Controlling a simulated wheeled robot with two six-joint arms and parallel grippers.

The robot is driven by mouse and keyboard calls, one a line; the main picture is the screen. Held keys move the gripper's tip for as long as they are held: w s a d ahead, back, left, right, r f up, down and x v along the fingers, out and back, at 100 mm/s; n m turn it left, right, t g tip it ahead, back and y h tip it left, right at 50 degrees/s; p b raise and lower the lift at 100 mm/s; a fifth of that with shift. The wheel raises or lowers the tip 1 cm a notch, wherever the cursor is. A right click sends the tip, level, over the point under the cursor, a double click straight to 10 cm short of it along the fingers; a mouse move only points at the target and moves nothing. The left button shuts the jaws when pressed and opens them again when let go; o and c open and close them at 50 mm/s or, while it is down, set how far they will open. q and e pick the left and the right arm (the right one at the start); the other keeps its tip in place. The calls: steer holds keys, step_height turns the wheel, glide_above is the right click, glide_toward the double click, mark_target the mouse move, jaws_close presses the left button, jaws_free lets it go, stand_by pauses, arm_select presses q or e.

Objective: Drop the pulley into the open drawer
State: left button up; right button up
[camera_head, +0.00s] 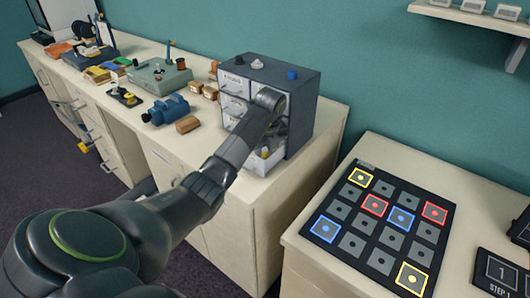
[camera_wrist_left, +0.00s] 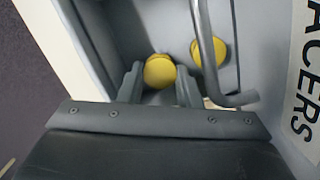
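The grey drawer cabinet (camera_head: 302,112) stands on the counter, with one low white drawer (camera_head: 260,162) pulled out at its front. My left arm reaches over to it, and my left gripper is hidden at the drawer in the head view. In the left wrist view my left gripper (camera_wrist_left: 159,76) points down into a grey-walled compartment, its two fingers apart. A round yellow piece (camera_wrist_left: 159,71), probably the pulley, shows between the fingertips and seems to lie on the floor below. A second yellow round piece (camera_wrist_left: 208,52) lies beside it, partly behind a grey bar. My right gripper is not in view.
A grey bar handle (camera_wrist_left: 210,60) and a label panel (camera_wrist_left: 304,90) are close to the left gripper. A black pad board (camera_head: 345,245) lies on the right counter.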

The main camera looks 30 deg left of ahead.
mark_target(266, 157)
arm_select(q)
steer(key=shift+o, duration=0.9)
steer(key=shift+r, duration=0.3)
step_height(266, 157, up, 4)
steer(key=shift+s+d+f+p, duration=0.1)
steer(key=shift+d+p, duration=0.05)
steer(key=shift+p, duration=0.25)
step_height(266, 157, up, 9)
steer(key=d+p, duration=0.1)
steer(key=p, duration=0.8)
steer(key=shift+s, duration=0.35)
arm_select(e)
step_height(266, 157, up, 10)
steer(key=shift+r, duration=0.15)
arm_select(q)
steer(key=shift+d+f, duration=0.1)
steer(key=shift+f, duration=0.05)
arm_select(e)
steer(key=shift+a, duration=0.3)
